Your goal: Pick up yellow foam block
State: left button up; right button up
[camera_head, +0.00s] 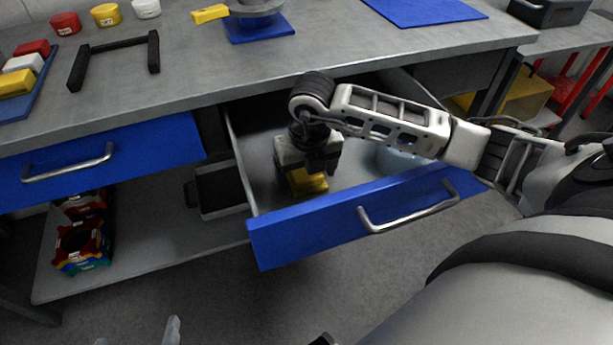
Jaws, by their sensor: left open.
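A yellow block (310,183) lies inside the open blue-fronted drawer, partly hidden by my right gripper. My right gripper (307,172) reaches down into the drawer directly over this block, with its fingers at or very close to it. Its fingertips are too small and dark to show whether they are apart or closed on the block. My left gripper (138,337) shows only as pale fingertips at the bottom edge, apart and empty, far from the drawer. Another yellow block (210,14) lies on the bench top.
The open drawer front (350,222) with its metal handle juts out below the bench. A closed blue drawer (100,160) is at left. The bench top holds a black handle frame (115,58), round coloured containers and a blue mat (425,12). Coloured bins (82,245) stand on the lower shelf.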

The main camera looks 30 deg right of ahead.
jog(key=c, duration=0.8)
jog(key=shift+c, duration=0.2)
pick_arm(q)
jog(key=shift+r, duration=0.1)
pick_arm(e)
jog(key=shift+r, duration=0.1)
notch_tip(320, 180, up, 9)
jog(key=shift+w+r+p, duration=0.1)
jog(key=shift+p, duration=0.6)
pick_arm(q)
jog(key=shift+s+a+r+t, duration=0.1)
jog(key=shift+a+r+t, duration=0.1)
jog(key=shift+r, duration=0.45)
jog(key=shift+a+r+t, duration=0.1)
jog(key=shift+a+r, duration=0.05)
jog(key=shift+r, duration=0.45)
pick_arm(e)
jog(key=shift+r, duration=0.35)
